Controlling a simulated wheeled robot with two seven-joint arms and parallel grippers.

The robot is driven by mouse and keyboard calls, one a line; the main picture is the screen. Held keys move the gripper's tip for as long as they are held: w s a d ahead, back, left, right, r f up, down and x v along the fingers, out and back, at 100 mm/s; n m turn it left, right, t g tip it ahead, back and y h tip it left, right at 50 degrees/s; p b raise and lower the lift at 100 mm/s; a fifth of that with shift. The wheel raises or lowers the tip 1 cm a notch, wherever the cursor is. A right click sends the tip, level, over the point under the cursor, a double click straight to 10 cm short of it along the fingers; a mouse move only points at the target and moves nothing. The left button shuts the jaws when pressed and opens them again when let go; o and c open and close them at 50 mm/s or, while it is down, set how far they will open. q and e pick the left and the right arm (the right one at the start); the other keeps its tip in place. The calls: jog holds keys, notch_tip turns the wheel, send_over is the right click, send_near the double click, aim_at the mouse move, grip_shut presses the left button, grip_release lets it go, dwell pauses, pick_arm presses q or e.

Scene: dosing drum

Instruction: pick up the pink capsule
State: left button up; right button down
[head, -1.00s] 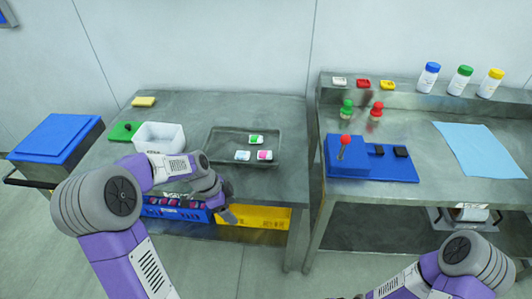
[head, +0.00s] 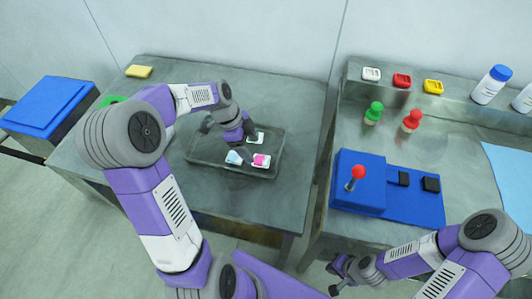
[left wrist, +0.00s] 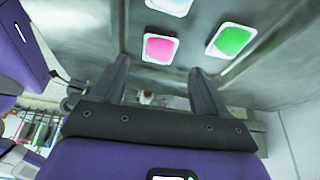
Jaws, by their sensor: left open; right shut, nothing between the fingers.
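The pink capsule (head: 261,160) sits in a small white holder on the dark tray (head: 202,160) on the left table. It shows near the top of the left wrist view (left wrist: 160,48). My left gripper (head: 246,143) is over the tray, close to the pink capsule. In the left wrist view its two fingers (left wrist: 160,78) are spread, with the pink capsule beyond the gap and nothing between them. My right gripper (head: 341,279) is shut and empty at the lower middle of the head view, in front of the right table.
A green capsule (left wrist: 232,40) and a light blue one (head: 234,157) lie beside the pink one on the tray. A yellow sponge (head: 139,71) lies at the back left. A blue base with a red-knobbed lever (head: 358,173) stands on the right table.

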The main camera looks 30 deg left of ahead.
aim_at(260, 159)
pick_arm(q)
jog(key=shift+s+x, duration=0.2)
jog(key=shift+x, duration=0.65)
jog(key=b+x, duration=0.2)
jog(key=x, duration=0.2)
jog(key=shift+w+d+f, duration=0.15)
jog(key=shift+d, duration=0.05)
jog(key=c, duration=1.1)
